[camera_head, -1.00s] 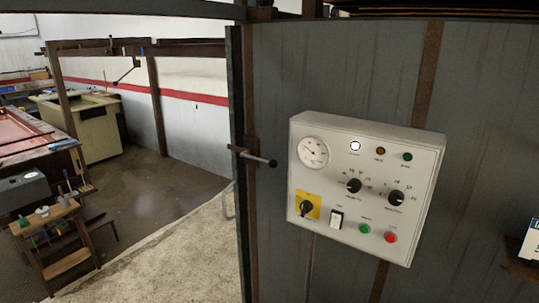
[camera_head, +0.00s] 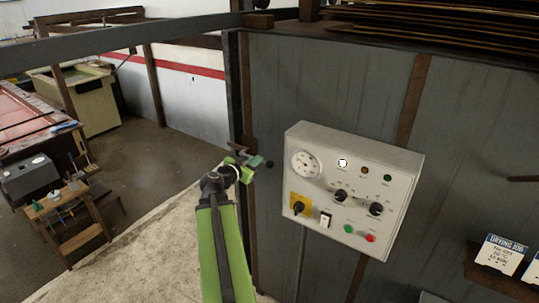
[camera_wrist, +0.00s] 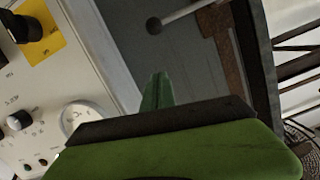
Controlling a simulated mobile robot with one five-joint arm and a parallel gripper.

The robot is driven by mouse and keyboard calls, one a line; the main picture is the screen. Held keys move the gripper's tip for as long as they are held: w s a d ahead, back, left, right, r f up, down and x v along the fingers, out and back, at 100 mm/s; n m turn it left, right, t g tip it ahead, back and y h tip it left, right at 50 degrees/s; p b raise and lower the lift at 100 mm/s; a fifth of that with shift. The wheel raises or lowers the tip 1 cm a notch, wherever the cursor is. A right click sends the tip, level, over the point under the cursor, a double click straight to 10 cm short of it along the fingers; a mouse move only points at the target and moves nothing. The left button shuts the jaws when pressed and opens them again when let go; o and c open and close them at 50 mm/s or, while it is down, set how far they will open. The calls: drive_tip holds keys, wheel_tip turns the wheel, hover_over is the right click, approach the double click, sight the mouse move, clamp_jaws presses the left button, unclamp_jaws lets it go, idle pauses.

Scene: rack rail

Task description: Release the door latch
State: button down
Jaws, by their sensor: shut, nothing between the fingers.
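The door latch (camera_head: 239,148) is a dark rod with a ball at its end, sticking out by the dark post at the edge of the grey panel. It also shows in the wrist view as a pale rod with a dark ball (camera_wrist: 153,25) at top centre. My green gripper (camera_head: 254,162) is at the latch in the head view and partly covers the rod. In the wrist view my gripper (camera_wrist: 157,90) is shut and empty, its fingertips below the ball with a visible gap. I cannot tell the depth between them.
A white control box (camera_head: 352,190) with a gauge, knobs and buttons is mounted on the panel just right of the latch. Left of the post is an open floor (camera_head: 160,165), with a small wooden stand (camera_head: 75,235) farther left. A shelf with cards (camera_head: 500,255) is at right.

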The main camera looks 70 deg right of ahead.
drive_tip(key=s+d+f+b, duration=0.1)
drive_tip(key=d+f+b, duration=0.5)
drive_tip(key=d, duration=0.3)
drive_tip(key=shift+s+d, duration=0.15)
drive_tip(key=shift+d, duration=0.25)
